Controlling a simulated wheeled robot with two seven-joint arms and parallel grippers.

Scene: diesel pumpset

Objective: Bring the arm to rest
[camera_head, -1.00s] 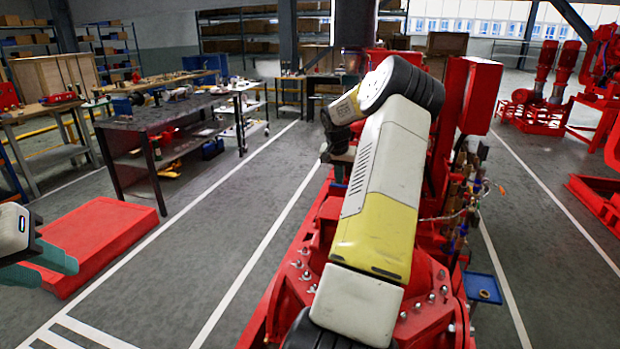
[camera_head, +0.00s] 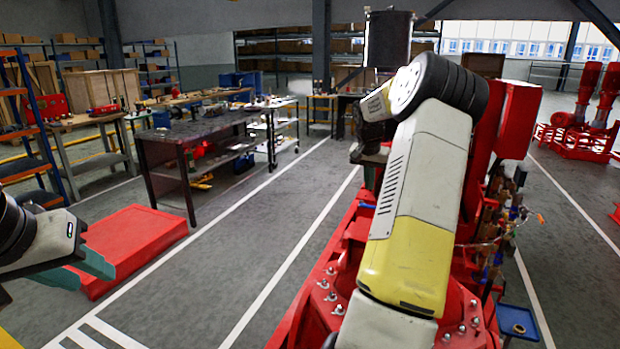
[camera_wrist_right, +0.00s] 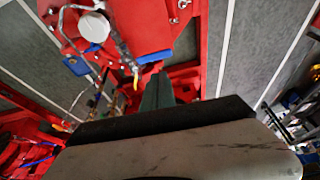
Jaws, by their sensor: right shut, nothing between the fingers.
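My right arm (camera_head: 420,200) rises over the red pumpset (camera_head: 345,285) in the head view, with its bent joint high and its forward part turned away to the left. My right gripper (camera_wrist_right: 157,92) shows in the wrist view as green fingers closed together, with nothing between them, above red machine parts.
A dark workbench (camera_head: 200,135) stands left of the aisle, with wooden benches and shelves behind it. A small blue tray (camera_head: 517,323) is beside the pumpset on the right. Red pumps (camera_head: 585,135) stand far right. The marked floor aisle (camera_head: 270,230) is clear.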

